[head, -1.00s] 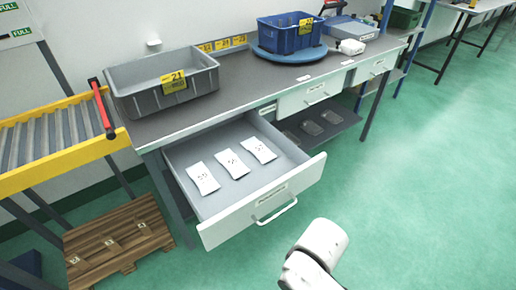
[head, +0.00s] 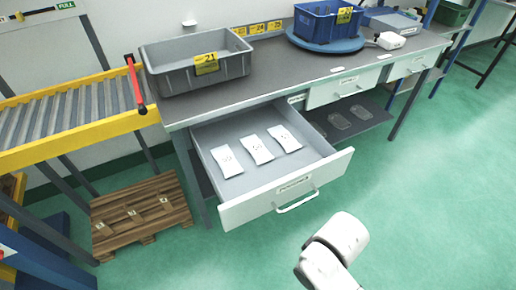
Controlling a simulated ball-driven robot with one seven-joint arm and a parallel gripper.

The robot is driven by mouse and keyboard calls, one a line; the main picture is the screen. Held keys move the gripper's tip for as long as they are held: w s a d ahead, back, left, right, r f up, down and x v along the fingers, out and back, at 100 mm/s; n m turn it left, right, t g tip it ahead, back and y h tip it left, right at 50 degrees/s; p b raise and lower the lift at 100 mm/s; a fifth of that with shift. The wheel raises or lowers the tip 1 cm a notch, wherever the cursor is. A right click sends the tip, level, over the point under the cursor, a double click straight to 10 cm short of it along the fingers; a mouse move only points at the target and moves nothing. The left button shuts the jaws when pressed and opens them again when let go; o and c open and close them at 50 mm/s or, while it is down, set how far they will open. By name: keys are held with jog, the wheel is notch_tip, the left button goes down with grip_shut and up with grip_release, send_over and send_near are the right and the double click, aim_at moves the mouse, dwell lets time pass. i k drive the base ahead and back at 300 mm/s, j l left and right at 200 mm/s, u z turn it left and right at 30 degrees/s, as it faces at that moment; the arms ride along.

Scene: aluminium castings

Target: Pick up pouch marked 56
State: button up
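Three white pouches lie side by side, flat and apart, in the open drawer (head: 235,192) under the workbench: a left pouch (head: 227,161), a middle pouch (head: 257,150) and a right pouch (head: 285,138). Each bears a small dark marking, too small to read surely, so I cannot tell which is 56. My gripper is not in view; only a white link of my arm shows at the lower right, in front of the drawer.
On the workbench (head: 265,75) stand a grey crate marked 21 (head: 160,80) and a blue crate (head: 318,30) on a round blue turntable (head: 345,45). A yellow-edged roller conveyor (head: 75,135) is at left, with a wooden pallet (head: 140,210) below. Green floor before the drawer is clear.

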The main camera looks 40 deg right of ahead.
aim_at(260, 154)
jog(key=i+l+z, duration=0.1)
jog(key=z, duration=0.3)
jog(key=i+l+z, duration=0.1)
jog(key=z, duration=0.3)
jog(key=i+l+z, duration=0.1)
jog(key=z, duration=0.35)
jog(key=i+z, duration=0.1)
jog(key=z, duration=0.3)
jog(key=i+z, duration=0.15)
jog(key=z, duration=0.25)
jog(key=i, duration=0.15)
jog(key=i+u, duration=0.1)
jog(key=u, duration=0.3)
jog(key=i+l+u, duration=0.1)
jog(key=u, duration=0.25)
jog(key=i+l+u, duration=0.1)
jog(key=u, duration=0.3)
jog(key=l+u, duration=0.2)
jog(key=u, duration=0.15)
